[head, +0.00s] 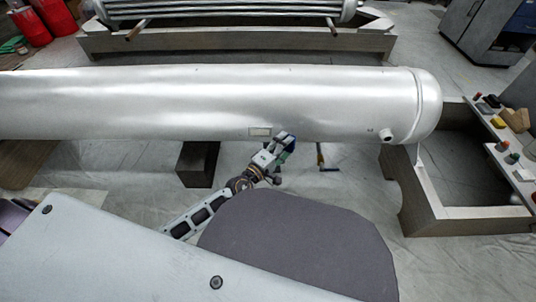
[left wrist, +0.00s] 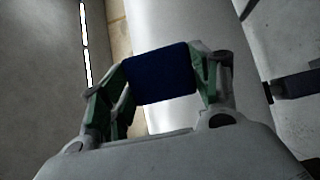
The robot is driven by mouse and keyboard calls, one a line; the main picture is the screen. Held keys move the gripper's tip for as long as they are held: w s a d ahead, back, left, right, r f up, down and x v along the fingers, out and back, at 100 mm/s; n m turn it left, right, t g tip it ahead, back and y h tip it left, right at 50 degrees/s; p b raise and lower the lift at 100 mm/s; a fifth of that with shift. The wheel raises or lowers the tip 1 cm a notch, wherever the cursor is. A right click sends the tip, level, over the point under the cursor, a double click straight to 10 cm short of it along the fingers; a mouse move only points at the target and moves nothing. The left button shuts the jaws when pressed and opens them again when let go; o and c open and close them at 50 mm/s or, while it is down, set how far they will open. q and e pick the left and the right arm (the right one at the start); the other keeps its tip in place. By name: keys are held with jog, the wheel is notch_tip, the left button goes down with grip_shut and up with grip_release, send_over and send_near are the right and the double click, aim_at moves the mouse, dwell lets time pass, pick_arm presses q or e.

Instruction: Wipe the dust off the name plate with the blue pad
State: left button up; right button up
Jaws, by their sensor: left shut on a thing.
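The name plate (head: 260,132) is a small pale rectangle with a darker edge, low on the near side of a long silver tank (head: 190,95). Dust on it is too small to make out. My left gripper (head: 283,146) is just right of and slightly below the plate in the head view, near the tank's lower edge. In the left wrist view it is shut on the dark blue pad (left wrist: 160,73), held flat between its green-sided fingers. I see no clear contact between pad and plate. I cannot pick out the plate in the left wrist view. My right gripper is not in view.
The tank's right end is over a metal cradle (head: 472,212). A dark support block (head: 197,165) stands below the tank, and a small tool (head: 321,158) is on the sheeted floor. A bench (head: 508,150) with small coloured items stands at right. A tube bundle (head: 230,10) lies behind.

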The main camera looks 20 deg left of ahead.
pick_arm(q)
notch_tip(320, 180, down, 6)
jog(key=n+y, duration=0.1)
jog(key=y, duration=0.1)
jog(key=n+t+y, duration=0.2)
jog(key=n+y, duration=0.2)
jog(key=y, duration=0.2)
send_near(270, 132)
jog(key=shift+s+d, duration=0.65)
jog(key=shift+d, duration=0.45)
jog(key=shift+r, duration=0.2)
jog(key=shift+w, duration=0.1)
jog(key=shift+h, duration=0.3)
jog(key=w, duration=0.2)
jog(key=w+a+b, duration=0.1)
jog(key=w+b, duration=0.1)
jog(key=w, duration=0.1)
jog(key=shift+w+a, duration=0.3)
jog(key=shift+w+a, duration=0.3)
jog(key=shift+w, duration=0.6)
dwell(0.4)
